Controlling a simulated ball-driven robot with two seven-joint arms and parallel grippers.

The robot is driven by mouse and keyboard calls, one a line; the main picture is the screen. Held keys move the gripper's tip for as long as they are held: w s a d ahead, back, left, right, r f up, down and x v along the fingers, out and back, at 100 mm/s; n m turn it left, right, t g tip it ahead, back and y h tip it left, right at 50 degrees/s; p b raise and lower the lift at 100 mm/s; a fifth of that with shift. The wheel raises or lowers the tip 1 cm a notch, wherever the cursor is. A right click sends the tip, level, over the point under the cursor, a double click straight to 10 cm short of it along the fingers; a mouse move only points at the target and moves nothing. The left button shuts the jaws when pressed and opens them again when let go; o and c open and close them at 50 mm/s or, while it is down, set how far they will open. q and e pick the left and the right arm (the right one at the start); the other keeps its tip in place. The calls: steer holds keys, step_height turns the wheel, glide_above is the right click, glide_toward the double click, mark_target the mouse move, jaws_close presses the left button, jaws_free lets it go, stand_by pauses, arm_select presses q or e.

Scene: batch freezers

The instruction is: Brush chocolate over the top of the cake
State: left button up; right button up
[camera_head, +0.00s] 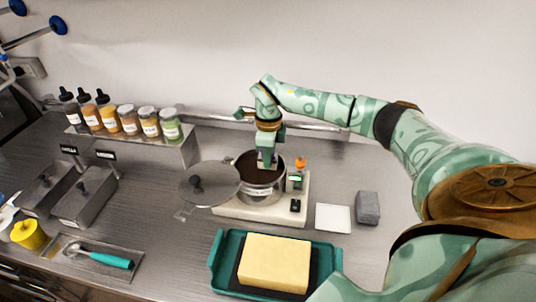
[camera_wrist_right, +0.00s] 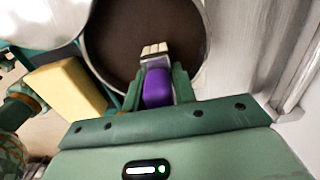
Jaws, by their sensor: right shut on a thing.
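My right gripper (camera_head: 268,152) is shut on a brush and points down over the chocolate pot (camera_head: 262,193). In the right wrist view, the brush's purple handle (camera_wrist_right: 157,87) is between the fingers, and its pale bristles (camera_wrist_right: 154,48) show against the dark brown chocolate (camera_wrist_right: 120,45). I cannot tell whether the bristles touch the chocolate. The cake (camera_head: 275,263) is a plain yellow block with no brown on its visible top. It sits on a dark board in a teal tray (camera_head: 222,262), in front of the pot. My left gripper is not in view.
A round metal lid (camera_head: 209,184) is left of the pot, which stands on a pale warmer (camera_head: 240,210). A white square dish (camera_head: 333,218) and a grey block (camera_head: 368,207) lie to the right. A teal-handled scoop (camera_head: 108,260) and bottles and jars (camera_head: 130,120) are at left.

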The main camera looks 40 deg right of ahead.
steer(key=shift+r, duration=0.1)
steer(key=shift+f, duration=0.5)
stand_by(0.8)
steer(key=shift+s+f, duration=0.1)
stand_by(1.5)
step_height(320, 180, up, 7)
steer(key=p, duration=0.7)
stand_by(0.7)
